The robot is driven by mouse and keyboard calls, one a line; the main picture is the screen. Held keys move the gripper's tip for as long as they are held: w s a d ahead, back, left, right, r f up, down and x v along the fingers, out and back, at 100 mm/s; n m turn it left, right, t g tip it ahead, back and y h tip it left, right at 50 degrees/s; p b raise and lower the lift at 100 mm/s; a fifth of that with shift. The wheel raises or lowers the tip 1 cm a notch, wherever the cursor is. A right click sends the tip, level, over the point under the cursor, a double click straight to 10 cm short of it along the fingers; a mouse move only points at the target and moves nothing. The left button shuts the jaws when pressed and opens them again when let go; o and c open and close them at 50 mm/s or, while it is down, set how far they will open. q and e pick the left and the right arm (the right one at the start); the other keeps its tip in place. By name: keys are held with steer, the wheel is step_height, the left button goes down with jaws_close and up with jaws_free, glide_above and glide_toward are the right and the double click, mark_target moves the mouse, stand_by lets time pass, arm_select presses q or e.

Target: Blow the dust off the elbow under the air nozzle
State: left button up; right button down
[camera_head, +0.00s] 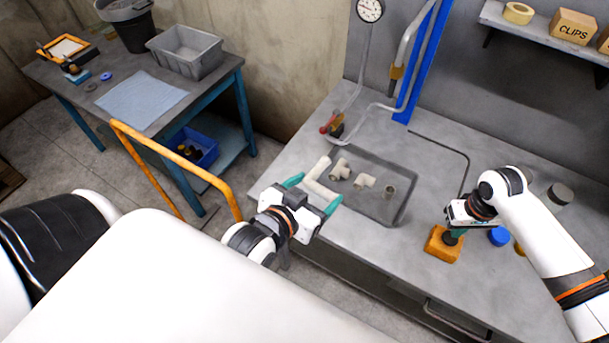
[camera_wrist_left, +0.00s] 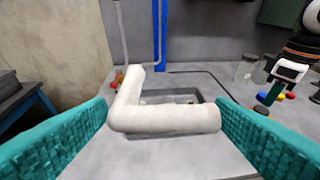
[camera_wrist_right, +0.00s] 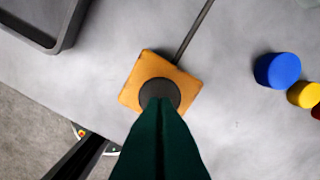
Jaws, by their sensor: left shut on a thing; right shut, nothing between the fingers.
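My left gripper (camera_head: 313,196) is shut on a whitish pipe elbow (camera_head: 319,183), holding it in front of the tray's left end. In the left wrist view the elbow (camera_wrist_left: 165,118) lies across between the teal fingers, its other leg pointing up and away. I cannot make out a dust layer on it. My right gripper (camera_head: 455,233) is shut and empty, its fingertips at the black button (camera_wrist_right: 160,92) of an orange block (camera_head: 440,245). I cannot tell whether the button is pressed.
A grey tray (camera_head: 401,212) on the bench holds several fittings. A red-handled valve (camera_head: 333,124) stands behind it. A thin dark line (camera_head: 447,145) runs to the orange block. A blue cap (camera_head: 499,236) lies right of the block. An orange rail (camera_head: 175,160) stands left of my left arm.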

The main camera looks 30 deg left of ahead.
arm_select(q)
steer(key=w+m+h, duration=0.1)
steer(key=w+d+m+h, duration=0.1)
steer(key=w+d+r+h, duration=0.1)
steer(key=w, duration=0.1)
steer(key=shift+d+m+g, duration=0.1)
steer(key=shift+m+g, duration=0.2)
steer(key=shift+m, duration=0.1)
arm_select(e)
steer(key=shift+w, duration=0.1)
arm_select(q)
steer(key=shift+w+d+r+m+h, duration=0.2)
steer(key=shift+w+m+h, duration=0.2)
steer(key=shift+w+h, duration=0.25)
steer(key=shift+w, duration=6.3)
arm_select(e)
steer(key=shift+f, duration=1.25)
steer(key=shift+r, duration=3.6)
